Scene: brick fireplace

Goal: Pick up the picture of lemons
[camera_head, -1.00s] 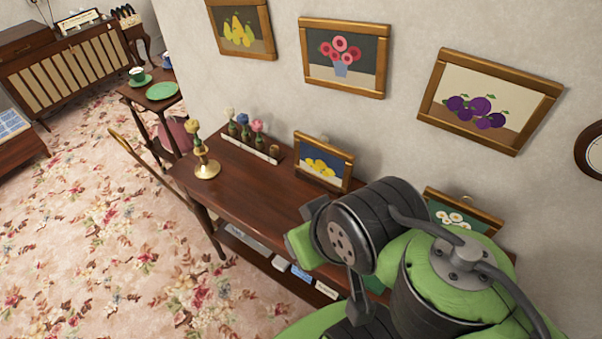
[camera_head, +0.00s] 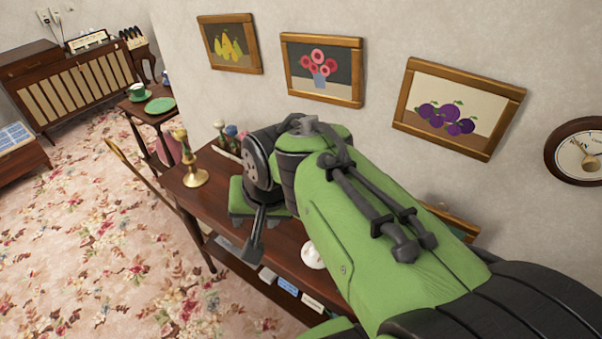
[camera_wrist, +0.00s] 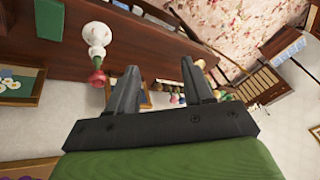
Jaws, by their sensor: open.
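The picture of lemons is hidden behind my arm in the head view. In the wrist view, a small framed picture (camera_wrist: 146,98), apparently the lemon one, shows partly between my gripper's fingers and partly behind the left finger; its image is too small to make out. My gripper (camera_wrist: 160,68) is open, with its two dark fingers apart and nothing held. It is over the dark wooden table (camera_head: 205,205), which also shows in the wrist view (camera_wrist: 120,60). I cannot tell how far the fingers are from the picture.
A white rounded object (camera_head: 313,254) is on the table, close to my arm. Pictures of pears (camera_head: 230,45), pink flowers (camera_head: 322,68) and plums (camera_head: 455,110) hang on the wall. Flowered carpet (camera_head: 90,240) lies open at left.

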